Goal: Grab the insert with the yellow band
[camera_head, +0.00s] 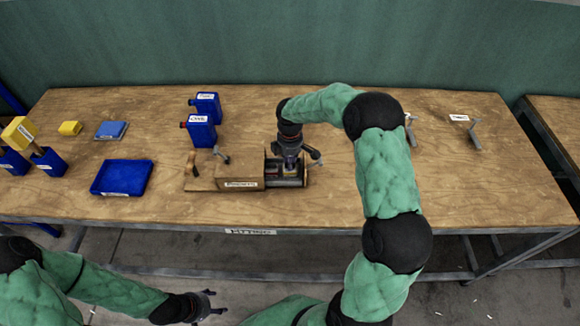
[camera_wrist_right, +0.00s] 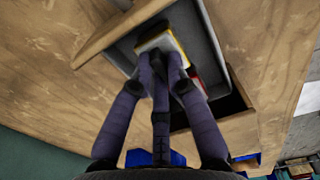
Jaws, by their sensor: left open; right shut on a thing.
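The insert with the yellow band (camera_wrist_right: 168,42) shows between my right fingertips in the right wrist view, inside a grey tray (camera_wrist_right: 204,38). My right gripper (camera_wrist_right: 163,66) is shut on this insert. An insert with a red band (camera_wrist_right: 193,74) is close beside it, partly hidden by a finger. In the head view my right gripper (camera_head: 290,164) points down into the dark tray at the right end of the wooden fixture (camera_head: 240,172); the inserts are mostly hidden there. My left gripper (camera_head: 207,306) is open and empty, in front of the table's front edge.
Two blue containers (camera_head: 200,133) stand behind the fixture. A blue tray (camera_head: 122,177), a yellow block (camera_head: 70,128) and a flat blue piece (camera_head: 111,130) lie to the left. Metal brackets (camera_head: 474,135) stand at the right. The table's front right is clear.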

